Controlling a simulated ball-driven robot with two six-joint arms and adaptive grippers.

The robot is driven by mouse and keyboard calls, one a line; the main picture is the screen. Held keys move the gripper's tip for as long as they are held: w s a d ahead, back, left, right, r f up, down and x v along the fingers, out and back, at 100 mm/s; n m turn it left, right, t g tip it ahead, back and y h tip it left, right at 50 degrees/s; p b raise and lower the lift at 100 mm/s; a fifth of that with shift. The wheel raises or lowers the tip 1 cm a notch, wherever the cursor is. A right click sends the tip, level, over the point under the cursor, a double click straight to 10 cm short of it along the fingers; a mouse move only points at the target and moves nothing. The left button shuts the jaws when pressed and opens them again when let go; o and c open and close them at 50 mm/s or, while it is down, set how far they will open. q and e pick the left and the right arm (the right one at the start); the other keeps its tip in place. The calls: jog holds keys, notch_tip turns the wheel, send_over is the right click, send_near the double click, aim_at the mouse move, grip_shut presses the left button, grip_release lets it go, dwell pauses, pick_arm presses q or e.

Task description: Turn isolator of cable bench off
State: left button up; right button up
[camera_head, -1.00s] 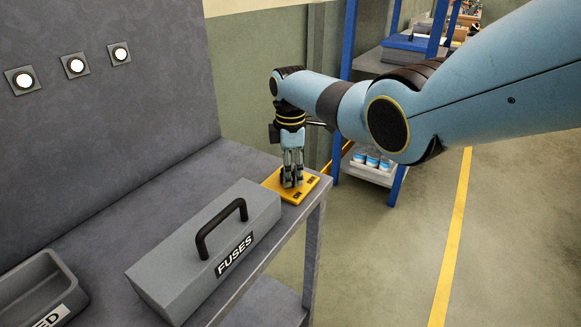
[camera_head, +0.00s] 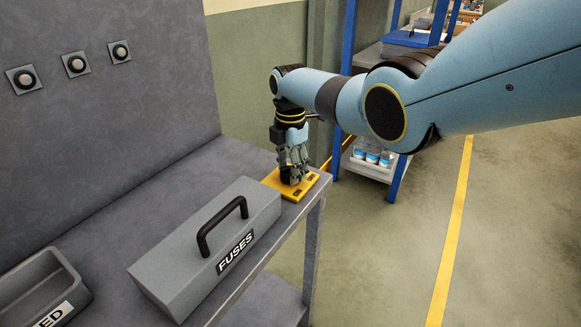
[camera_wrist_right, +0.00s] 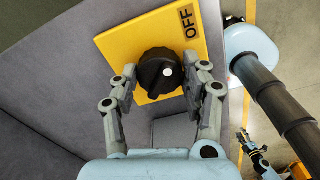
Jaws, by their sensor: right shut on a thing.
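The isolator is a yellow plate (camera_head: 307,187) with a black rotary knob, lying at the right end of the grey bench (camera_head: 130,195). My right gripper (camera_head: 292,172) reaches down over it from above. In the right wrist view, its fingers (camera_wrist_right: 165,78) are shut on the knob (camera_wrist_right: 157,88) from both sides. The knob has a white dot on its right part. An OFF label (camera_wrist_right: 188,22) shows on the plate (camera_wrist_right: 122,45) above the knob. A small gripper (camera_wrist_right: 253,150), seemingly my left one, shows at the lower right there; its jaws are unclear.
A grey FUSES box (camera_head: 165,265) with a black handle stands beside the plate. A grey tray (camera_head: 70,277) is at the lower left. Three round lamps (camera_head: 76,65) on the back panel are dark. A blue-framed shelf (camera_head: 346,45) stands behind; the floor at right is open.

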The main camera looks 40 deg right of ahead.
jog(key=o, duration=1.2)
jog(key=shift+c, duration=0.2)
notch_tip(320, 180, up, 12)
